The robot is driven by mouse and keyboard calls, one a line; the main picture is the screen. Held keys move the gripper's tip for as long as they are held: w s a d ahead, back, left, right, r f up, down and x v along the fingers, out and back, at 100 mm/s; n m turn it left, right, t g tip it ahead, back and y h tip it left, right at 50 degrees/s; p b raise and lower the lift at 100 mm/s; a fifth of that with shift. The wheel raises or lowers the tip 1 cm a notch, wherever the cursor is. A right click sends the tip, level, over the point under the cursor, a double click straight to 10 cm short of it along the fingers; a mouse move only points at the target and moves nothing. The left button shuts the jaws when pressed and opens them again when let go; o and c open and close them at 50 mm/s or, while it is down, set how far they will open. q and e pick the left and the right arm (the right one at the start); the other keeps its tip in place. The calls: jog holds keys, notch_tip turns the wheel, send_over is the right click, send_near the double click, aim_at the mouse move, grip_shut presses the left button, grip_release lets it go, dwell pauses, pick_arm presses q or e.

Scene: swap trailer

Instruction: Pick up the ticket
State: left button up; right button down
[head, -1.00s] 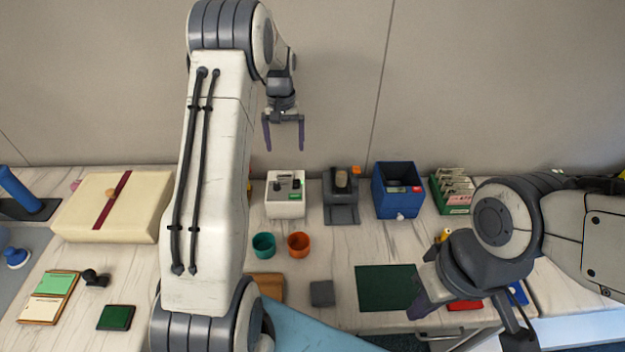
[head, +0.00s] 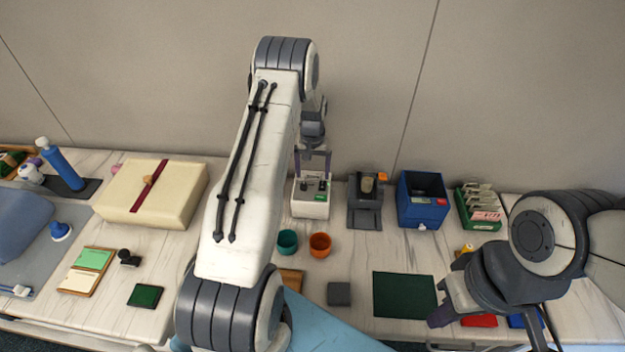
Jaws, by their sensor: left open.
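No single item is clearly recognisable as the ticket. Several pale and pink paper slips (head: 486,214) stand in a green rack (head: 477,226) at the back right, and a white box (head: 310,208) with dark parts and a small green piece on top stands at the back middle. My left gripper (head: 312,174) is open and empty, pointing down just above or behind the white box. My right gripper (head: 440,316) is low at the front right, beside the dark green mat (head: 404,296); its jaws are too hidden to judge.
A grey stamp-like device (head: 364,214) and a blue box (head: 422,212) stand between the white box and the rack. Teal (head: 287,242) and orange (head: 320,245) cups stand in front. A cream box (head: 150,194) with a red band lies left. The middle tabletop is partly clear.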

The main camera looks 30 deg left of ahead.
pick_arm(q)
jog(key=c, duration=1.4)
notch_tip(320, 180, up, 10)
jog(key=shift+r+b, duration=0.1)
jog(key=shift+b, duration=1.05)
